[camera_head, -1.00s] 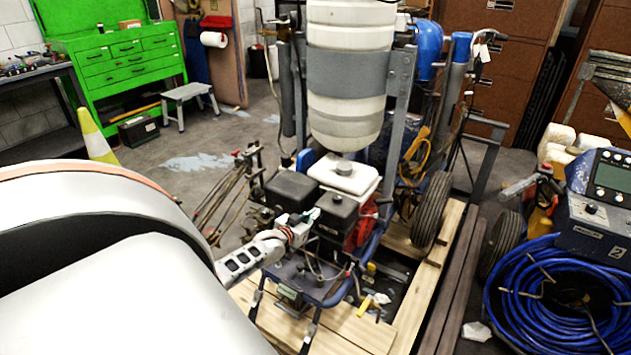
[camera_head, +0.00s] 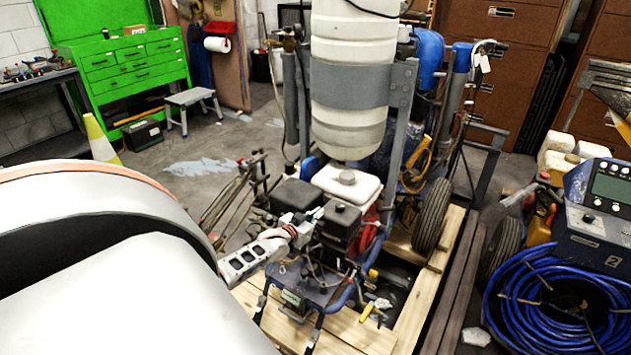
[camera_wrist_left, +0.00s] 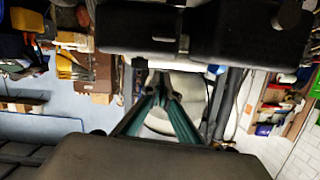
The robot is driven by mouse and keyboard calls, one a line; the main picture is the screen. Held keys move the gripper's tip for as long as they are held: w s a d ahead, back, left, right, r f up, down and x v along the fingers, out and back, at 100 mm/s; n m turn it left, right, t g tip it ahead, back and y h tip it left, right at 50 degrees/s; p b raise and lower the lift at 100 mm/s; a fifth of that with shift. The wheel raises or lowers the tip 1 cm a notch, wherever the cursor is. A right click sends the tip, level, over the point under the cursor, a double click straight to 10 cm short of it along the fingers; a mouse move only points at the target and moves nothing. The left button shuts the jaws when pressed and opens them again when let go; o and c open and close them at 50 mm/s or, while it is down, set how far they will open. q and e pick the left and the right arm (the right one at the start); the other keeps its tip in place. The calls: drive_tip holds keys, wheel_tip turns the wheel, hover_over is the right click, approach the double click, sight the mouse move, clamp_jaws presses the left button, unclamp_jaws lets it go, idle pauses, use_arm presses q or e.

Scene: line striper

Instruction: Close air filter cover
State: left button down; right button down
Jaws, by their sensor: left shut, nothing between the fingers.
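The line striper's engine carries two black boxes under a white tank (camera_head: 347,184). The right box, with a knob on top, looks like the air filter cover (camera_head: 341,222); whether it is fully closed is too small to tell. My left gripper (camera_head: 318,213) is at this box's left side, shut and empty. Contact cannot be told. In the left wrist view, the shut teal fingers (camera_wrist_left: 161,88) point up below black engine housings (camera_wrist_left: 235,35), whose exact parts I cannot tell apart. My right gripper is out of view.
A second black box (camera_head: 296,196) stands close left of the gripper. A big white barrel (camera_head: 350,90) rises behind the engine. A wheel (camera_head: 431,215) and a blue hose coil (camera_head: 555,305) lie to the right. Open floor (camera_head: 235,145) is behind left.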

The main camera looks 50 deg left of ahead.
use_arm(q)
drive_tip(key=p+v, duration=0.1)
drive_tip(key=v, duration=0.8)
drive_tip(key=shift+s+p, duration=0.4)
drive_tip(key=shift+s, duration=0.1)
drive_tip(key=shift+f, duration=0.1)
